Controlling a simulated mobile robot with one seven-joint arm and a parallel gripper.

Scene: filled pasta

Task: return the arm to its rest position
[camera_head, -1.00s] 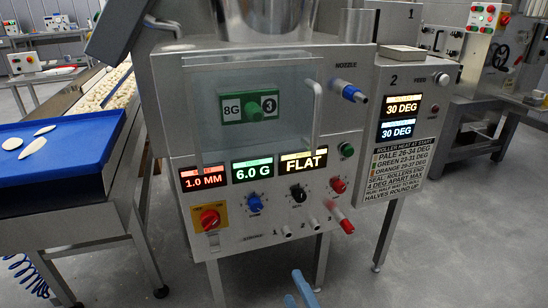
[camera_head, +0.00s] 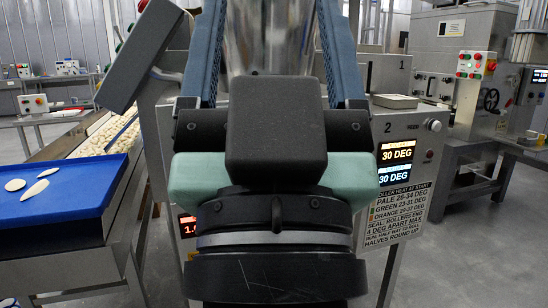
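My gripper (camera_head: 270,45) rises large in the middle of the head view, with its dark wrist and pale green body below. Its two blue fingers stand wide apart and point up, one on each side. I see nothing held between them; a shiny metal cylinder of the machine shows behind the gap. The fingertips run to the top edge of the picture, so their ends are not clearly seen. The gripper hides most of the machine's front panel.
The machine (camera_head: 400,240) with two 30 DEG displays stands behind my gripper. At left are a blue tray (camera_head: 75,205) with pale flat pieces and a conveyor of pasta (camera_head: 105,135). Another machine (camera_head: 440,65) stands at back right. Floor is clear at lower right.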

